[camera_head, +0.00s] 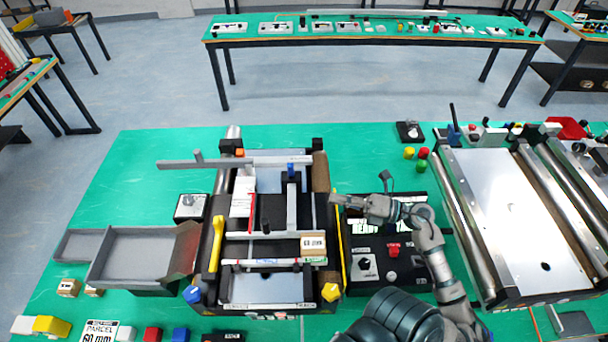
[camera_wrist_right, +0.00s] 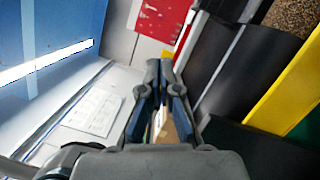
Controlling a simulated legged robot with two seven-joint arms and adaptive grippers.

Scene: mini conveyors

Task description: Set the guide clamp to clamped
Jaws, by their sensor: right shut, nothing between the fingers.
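A small conveyor (camera_head: 265,290) stands on the green table in front of me. Guide parts lie across it: a grey rail (camera_head: 270,235), a blue-topped upright lever (camera_head: 291,172) and a small black knob (camera_head: 266,227). I cannot tell for sure which of these is the guide clamp or how it is set. My right gripper (camera_head: 338,200) is by the conveyor's right edge, its fingers pointing left. In the right wrist view the fingers (camera_wrist_right: 159,68) are together and empty. I see no contact with the guide parts. My left gripper is not in view.
A "60 mm" parcel (camera_head: 313,244) sits on the conveyor's right side. A yellow bar (camera_head: 339,240) runs along that edge. A control box (camera_head: 385,268) with a red button lies under my right arm. A grey tray (camera_head: 130,260) is left; a larger roller conveyor (camera_head: 500,205) is right.

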